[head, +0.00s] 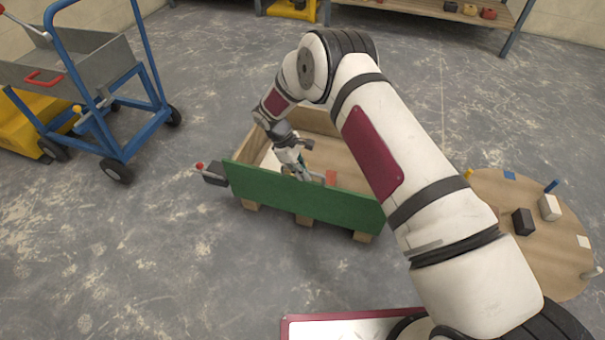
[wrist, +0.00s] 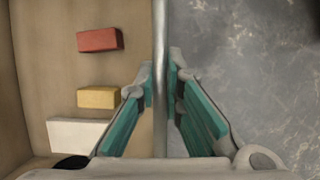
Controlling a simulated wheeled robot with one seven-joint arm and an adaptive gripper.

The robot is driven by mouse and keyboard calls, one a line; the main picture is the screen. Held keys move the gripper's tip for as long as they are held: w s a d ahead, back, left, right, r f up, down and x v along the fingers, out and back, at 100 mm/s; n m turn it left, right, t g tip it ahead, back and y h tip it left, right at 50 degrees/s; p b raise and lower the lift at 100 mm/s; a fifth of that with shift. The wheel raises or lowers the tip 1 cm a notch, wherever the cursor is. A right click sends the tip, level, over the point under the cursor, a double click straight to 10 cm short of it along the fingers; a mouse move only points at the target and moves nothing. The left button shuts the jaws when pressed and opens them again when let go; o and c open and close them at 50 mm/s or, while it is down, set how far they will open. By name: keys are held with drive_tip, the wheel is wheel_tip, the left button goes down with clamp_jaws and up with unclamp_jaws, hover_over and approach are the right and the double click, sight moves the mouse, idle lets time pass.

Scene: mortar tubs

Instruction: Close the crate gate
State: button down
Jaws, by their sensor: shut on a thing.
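The wooden crate (head: 325,125) stands on the floor in the middle of the head view. Its green gate (head: 300,194) is upright along the near side; I cannot tell whether it sits fully flush. My gripper (head: 310,176) reaches down at the gate's top edge, partly hidden behind the panel. In the wrist view, the teal-padded fingers (wrist: 160,95) stand either side of a thin grey edge (wrist: 160,35), shut on it. A dark latch block (head: 214,173) with a red-tipped lever (head: 199,166) is at the gate's left end.
Inside the crate lie a red block (wrist: 99,40), a yellow block (wrist: 98,97) and a white block (wrist: 75,134). A blue trolley (head: 104,120) stands left. A round wooden table (head: 500,205) with small items is right.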

drive_tip(key=shift+w+d, duration=0.2)
drive_tip(key=shift+w, duration=0.15)
drive_tip(key=c, duration=1.7)
unclamp_jaws()
drive_tip(key=shift+s+a, duration=0.1)
drive_tip(key=shift+r, duration=0.2)
drive_tip(key=v, duration=1.1)
drive_tip(key=shift+a+r, duration=0.15)
drive_tip(key=shift+r, duration=0.15)
